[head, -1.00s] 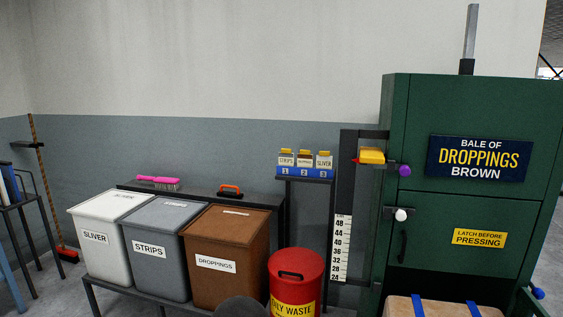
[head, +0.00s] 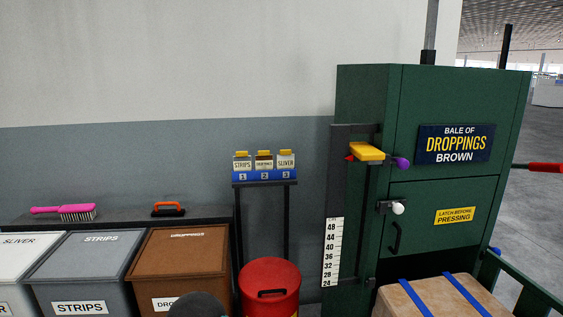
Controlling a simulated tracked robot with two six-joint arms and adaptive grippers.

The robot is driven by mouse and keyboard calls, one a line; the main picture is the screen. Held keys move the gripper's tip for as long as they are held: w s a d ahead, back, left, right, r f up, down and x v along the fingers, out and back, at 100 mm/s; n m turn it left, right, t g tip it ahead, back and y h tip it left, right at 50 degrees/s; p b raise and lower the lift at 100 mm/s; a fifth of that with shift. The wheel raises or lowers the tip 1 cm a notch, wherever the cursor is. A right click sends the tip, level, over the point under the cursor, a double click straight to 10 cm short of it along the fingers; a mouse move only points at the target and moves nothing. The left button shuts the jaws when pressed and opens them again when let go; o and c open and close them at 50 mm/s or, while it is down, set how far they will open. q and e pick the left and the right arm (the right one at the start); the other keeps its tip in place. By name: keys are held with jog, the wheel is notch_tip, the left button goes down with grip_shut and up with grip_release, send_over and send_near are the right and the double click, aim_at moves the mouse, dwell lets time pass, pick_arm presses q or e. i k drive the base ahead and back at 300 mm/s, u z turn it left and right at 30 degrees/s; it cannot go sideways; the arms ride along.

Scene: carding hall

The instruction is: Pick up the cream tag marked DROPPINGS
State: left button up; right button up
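Three cream tags stand in a row on a small blue rack (head: 264,177) numbered 1, 2 and 3, on a stand against the wall. The middle tag (head: 264,164), above number 2, has a dark band and small lettering that seems to read DROPPINGS. The STRIPS tag (head: 242,164) is on its left and the SLIVER tag (head: 286,162) on its right. Each has a yellow top. Neither gripper shows; a dark rounded shape at the bottom edge may be part of me.
A red waste bin (head: 270,276) stands in front of the rack stand. Left are lidded brown (head: 180,252), grey (head: 88,259) and white bins, with a pink brush (head: 63,211) on a dark shelf behind. The green press (head: 362,95) and a strapped bale (head: 450,298) stand right.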

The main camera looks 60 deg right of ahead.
aim_at(264, 161)
jog(key=z, duration=0.45)
jog(key=i, duration=0.95)
jog(key=z, duration=0.75)
jog(key=k, duration=0.75)
jog(key=z, duration=0.2)
jog(key=i, duration=0.85)
jog(key=u, duration=0.1)
